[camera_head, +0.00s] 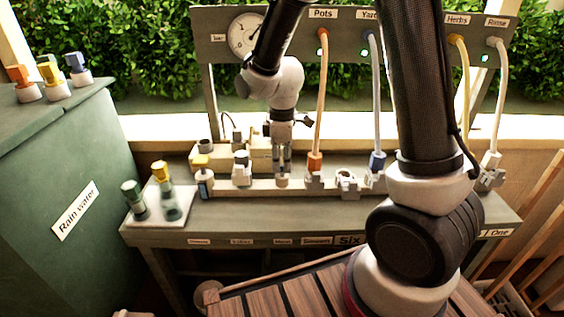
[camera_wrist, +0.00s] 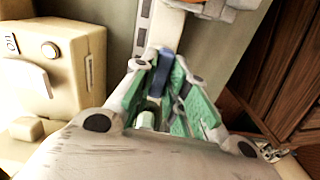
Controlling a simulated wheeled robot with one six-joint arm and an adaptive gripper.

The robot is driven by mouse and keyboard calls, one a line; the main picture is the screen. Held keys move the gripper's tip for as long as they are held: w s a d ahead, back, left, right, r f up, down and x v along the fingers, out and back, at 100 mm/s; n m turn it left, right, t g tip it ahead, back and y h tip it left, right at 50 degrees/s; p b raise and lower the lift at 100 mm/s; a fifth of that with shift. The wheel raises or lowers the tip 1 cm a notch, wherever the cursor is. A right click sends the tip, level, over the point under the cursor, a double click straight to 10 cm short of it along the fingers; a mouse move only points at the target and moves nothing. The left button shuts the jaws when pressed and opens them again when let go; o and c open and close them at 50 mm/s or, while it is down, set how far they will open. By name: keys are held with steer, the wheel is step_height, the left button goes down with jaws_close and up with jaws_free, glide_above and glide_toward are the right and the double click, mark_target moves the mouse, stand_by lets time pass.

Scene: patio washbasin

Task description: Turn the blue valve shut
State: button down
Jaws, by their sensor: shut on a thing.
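The blue valve's handle (camera_wrist: 166,70) shows in the wrist view as a narrow blue piece between my fingertips. My gripper (camera_wrist: 166,82) has its green-padded fingers closed on it, one on each side. In the head view my gripper (camera_head: 281,168) points straight down at a pale fitting on the bench rail, left of the orange hose connector. There the fingers hide the blue handle. I cannot tell how far the handle is turned.
An orange connector (camera_head: 315,161) and a blue connector (camera_head: 377,160) stand on the rail to the right. A yellow-topped valve (camera_head: 202,170) stands left. A cream box (camera_wrist: 55,75) sits close beside my gripper. A gauge (camera_head: 245,35) is on the back panel.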

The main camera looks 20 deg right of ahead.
steer(key=m, duration=0.3)
steer(key=shift+m, duration=0.4)
steer(key=m, duration=0.4)
steer(key=shift+m, duration=0.3)
steer(key=m, duration=0.4)
steer(key=shift+m, duration=2.5)
steer(key=c, duration=1.4)
jaws_free()
steer(key=shift+r, duration=0.1)
